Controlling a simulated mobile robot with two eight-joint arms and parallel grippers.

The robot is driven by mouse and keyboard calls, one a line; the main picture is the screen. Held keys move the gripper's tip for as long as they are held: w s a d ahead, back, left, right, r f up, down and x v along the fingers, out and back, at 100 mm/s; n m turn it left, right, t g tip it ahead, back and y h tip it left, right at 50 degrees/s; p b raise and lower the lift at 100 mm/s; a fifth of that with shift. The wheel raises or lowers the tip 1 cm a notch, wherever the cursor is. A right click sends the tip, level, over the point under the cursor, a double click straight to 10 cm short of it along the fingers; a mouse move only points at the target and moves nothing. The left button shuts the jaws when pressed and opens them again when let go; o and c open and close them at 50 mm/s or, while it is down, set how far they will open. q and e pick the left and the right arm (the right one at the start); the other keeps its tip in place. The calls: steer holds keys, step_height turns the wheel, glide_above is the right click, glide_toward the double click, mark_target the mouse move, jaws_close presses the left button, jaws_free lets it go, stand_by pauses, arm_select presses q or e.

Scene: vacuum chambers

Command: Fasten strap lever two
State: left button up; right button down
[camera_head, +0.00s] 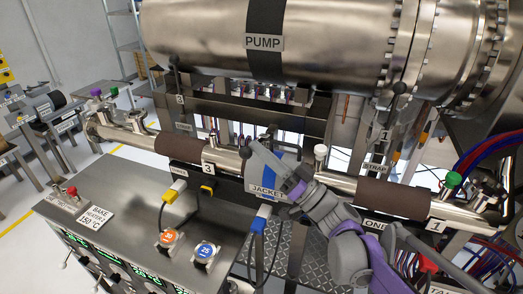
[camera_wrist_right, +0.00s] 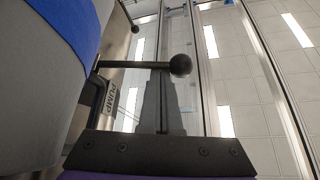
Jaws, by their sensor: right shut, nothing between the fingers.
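My right gripper (camera_head: 258,148) reaches in from the lower right in the head view, in front of the middle of the steel pipe. Its fingers are shut and empty. A lever with a black ball knob (camera_head: 245,152) is at the fingertips. In the right wrist view the knob (camera_wrist_right: 180,64) and its thin dark rod cross close to the tips of the shut fingers (camera_wrist_right: 160,95); contact cannot be told. A blue strap (camera_wrist_right: 72,35) wraps a grey jacket (camera_wrist_right: 35,100) there. In the head view the blue strap (camera_head: 262,172) is partly hidden by the gripper. My left gripper is not in view.
Other black-knobbed levers stand by the labels 1 (camera_head: 400,88) and 3 (camera_head: 174,62). The large PUMP cylinder (camera_head: 205,35) hangs above. Brown sleeves (camera_head: 393,198) cover parts of the pipe. A control console (camera_head: 130,225) with cables stands at the lower left.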

steer(key=shift+r, duration=0.1)
step_height(320, 180, up, 4)
steer(key=d+p, duration=0.1)
steer(key=p, duration=0.2)
steer(key=w+b+v, duration=0.1)
steer(key=b+v, duration=0.1)
steer(key=v, duration=0.8)
steer(key=shift+f, duration=0.25)
steer(key=shift+d, duration=0.15)
steer(key=shift+w, duration=0.1)
